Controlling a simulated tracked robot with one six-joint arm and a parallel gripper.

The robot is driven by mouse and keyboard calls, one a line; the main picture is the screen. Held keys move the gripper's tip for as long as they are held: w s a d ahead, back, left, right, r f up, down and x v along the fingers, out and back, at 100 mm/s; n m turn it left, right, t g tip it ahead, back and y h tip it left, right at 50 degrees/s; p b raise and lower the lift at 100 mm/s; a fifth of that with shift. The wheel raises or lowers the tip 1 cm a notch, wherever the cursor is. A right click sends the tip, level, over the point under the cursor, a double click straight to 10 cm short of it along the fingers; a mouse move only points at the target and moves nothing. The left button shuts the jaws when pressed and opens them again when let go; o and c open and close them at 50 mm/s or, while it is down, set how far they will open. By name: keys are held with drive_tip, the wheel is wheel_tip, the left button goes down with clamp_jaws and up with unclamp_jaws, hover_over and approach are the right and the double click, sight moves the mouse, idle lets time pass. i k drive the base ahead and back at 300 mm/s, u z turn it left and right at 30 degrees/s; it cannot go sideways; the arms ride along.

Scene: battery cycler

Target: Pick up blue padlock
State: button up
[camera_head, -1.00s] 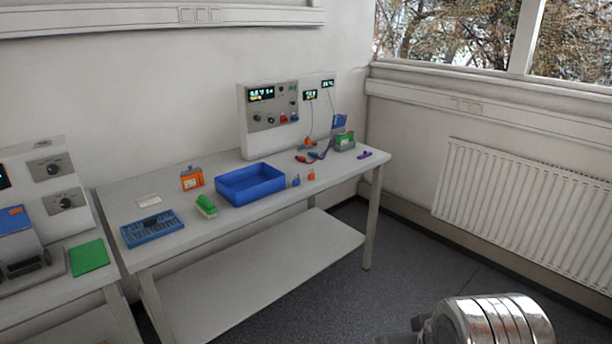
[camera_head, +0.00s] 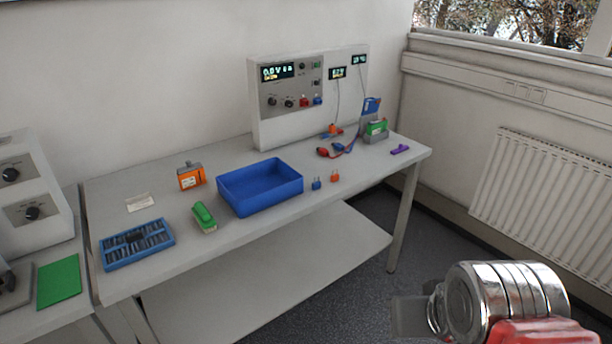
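A small blue padlock (camera_head: 316,184) stands on the grey table near its front edge, just right of the blue bin. An orange padlock (camera_head: 335,176) stands close to its right, apart from it. My arm shows at the lower right, over the floor and well away from the padlocks, with a shiny metal part and a red part. My gripper's fingertips cannot be made out, so its state is hidden.
The blue bin (camera_head: 232,198) is left of the padlocks. A green object (camera_head: 204,218), an orange device (camera_head: 191,176) and a blue tray (camera_head: 107,257) lie further left. A cycler panel (camera_head: 256,118) stands behind, with leads and a purple item (camera_head: 400,149) at right.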

sight(316, 185)
drive_tip(key=u, duration=0.35)
drive_tip(key=i, duration=0.85)
drive_tip(key=u, duration=0.6)
drive_tip(key=i, duration=0.55)
drive_tip(key=u, duration=0.3)
